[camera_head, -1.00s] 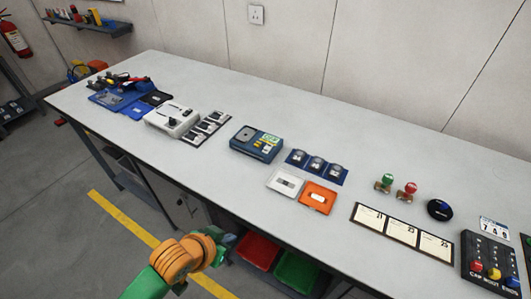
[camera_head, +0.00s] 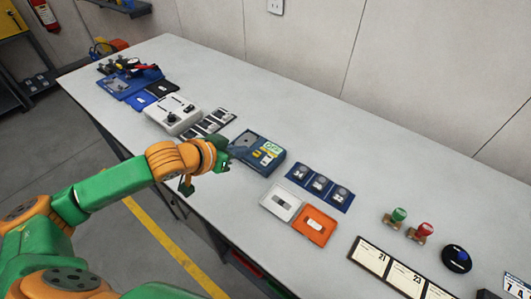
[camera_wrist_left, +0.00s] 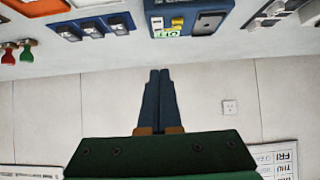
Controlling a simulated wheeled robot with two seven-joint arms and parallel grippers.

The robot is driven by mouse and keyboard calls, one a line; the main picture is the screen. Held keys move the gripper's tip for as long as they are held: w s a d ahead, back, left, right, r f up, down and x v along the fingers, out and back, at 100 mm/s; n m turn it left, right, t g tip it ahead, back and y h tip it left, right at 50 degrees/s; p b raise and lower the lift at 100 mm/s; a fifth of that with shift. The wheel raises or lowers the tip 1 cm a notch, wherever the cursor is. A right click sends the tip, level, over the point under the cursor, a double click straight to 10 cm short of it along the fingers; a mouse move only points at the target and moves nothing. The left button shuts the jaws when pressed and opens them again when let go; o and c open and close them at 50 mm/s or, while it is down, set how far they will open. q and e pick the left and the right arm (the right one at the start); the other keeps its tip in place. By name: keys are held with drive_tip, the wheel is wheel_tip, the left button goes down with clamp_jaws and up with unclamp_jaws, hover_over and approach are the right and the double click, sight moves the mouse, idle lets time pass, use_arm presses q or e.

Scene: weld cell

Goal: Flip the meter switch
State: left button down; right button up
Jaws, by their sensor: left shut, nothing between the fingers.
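The meter is a dark blue box (camera_head: 252,158) with a grey face plate, a green-lettered label and small yellow parts, standing on the bench. In the left wrist view the meter (camera_wrist_left: 192,30) is at the top, with a yellow switch-like part (camera_wrist_left: 178,22) beside a white one. Which way the switch lies is too small to tell. My left gripper (camera_head: 225,158) is at the meter's left front side in the head view, partly overlapping it. In the wrist view the left fingers (camera_wrist_left: 160,75) are shut and empty, their tips apart from the meter. My right gripper is not seen.
A white control box (camera_head: 172,115) and a row of rocker switches (camera_head: 208,123) stand left of the meter. Blue triple knobs (camera_head: 320,184), a white switch plate (camera_head: 281,202) and an orange one (camera_head: 313,225) lie right. The bench behind the meter is clear.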

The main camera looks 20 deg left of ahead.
use_arm(q)
hover_over(265, 162)
drive_tip(key=f, duration=0.4)
drive_tip(key=f+p, duration=0.1)
drive_tip(key=shift+s+a+f, duration=0.2)
drive_tip(key=shift+s+f, duration=0.15)
drive_tip(key=shift+f, duration=0.05)
drive_tip(key=f, duration=0.3)
drive_tip(key=shift+w+d+f, duration=0.15)
drive_tip(key=shift+w+f, duration=0.15)
drive_tip(key=shift+w, duration=0.1)
drive_tip(key=shift+f, duration=0.45)
